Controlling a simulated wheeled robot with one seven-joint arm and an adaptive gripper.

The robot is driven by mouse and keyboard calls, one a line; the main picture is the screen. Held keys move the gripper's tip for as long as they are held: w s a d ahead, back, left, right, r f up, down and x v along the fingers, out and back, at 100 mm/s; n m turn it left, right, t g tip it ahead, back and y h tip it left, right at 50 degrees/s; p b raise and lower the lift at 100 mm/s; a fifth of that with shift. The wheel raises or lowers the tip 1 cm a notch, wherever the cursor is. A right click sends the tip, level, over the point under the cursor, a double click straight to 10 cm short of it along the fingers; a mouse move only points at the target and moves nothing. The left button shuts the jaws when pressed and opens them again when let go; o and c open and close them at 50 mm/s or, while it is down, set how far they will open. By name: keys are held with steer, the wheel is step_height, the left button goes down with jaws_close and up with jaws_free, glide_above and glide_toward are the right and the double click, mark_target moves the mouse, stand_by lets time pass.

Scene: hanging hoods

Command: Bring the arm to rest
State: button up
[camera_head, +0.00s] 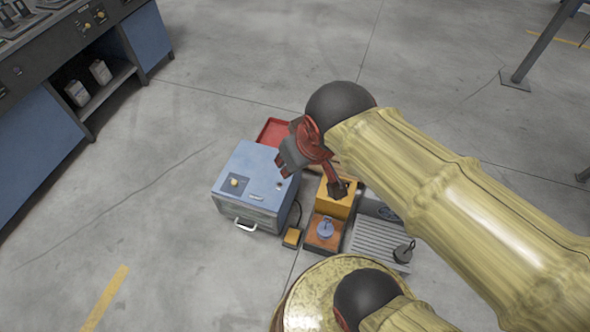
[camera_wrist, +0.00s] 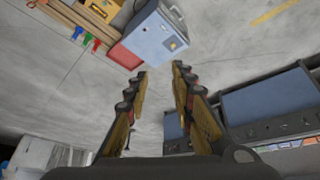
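My arm reaches in from the lower right in the head view, with a pale yellow sleeve and dark round joints. My gripper (camera_head: 293,155) hangs at its end, close above the blue box (camera_head: 254,172) and the red tray (camera_head: 272,132). In the wrist view my gripper (camera_wrist: 158,72) shows two fingers spread well apart with nothing between them except distant floor. The blue box (camera_wrist: 156,43) and red tray (camera_wrist: 124,57) lie beyond the fingertips there. In the head view the arm partly hides the things beneath it.
A workbench (camera_head: 60,75) is at upper left. A metal post (camera_head: 540,45) stands upper right. Open concrete floor surrounds these.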

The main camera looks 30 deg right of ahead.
steer(key=s, duration=0.1)
steer(key=s+a, duration=0.1)
steer(key=shift+s+a+r, duration=0.15)
steer(key=shift+s+r, duration=0.05)
steer(key=shift+s, duration=0.1)
steer(key=shift+r, duration=0.2)
steer(key=c, duration=0.3)
stand_by(0.9)
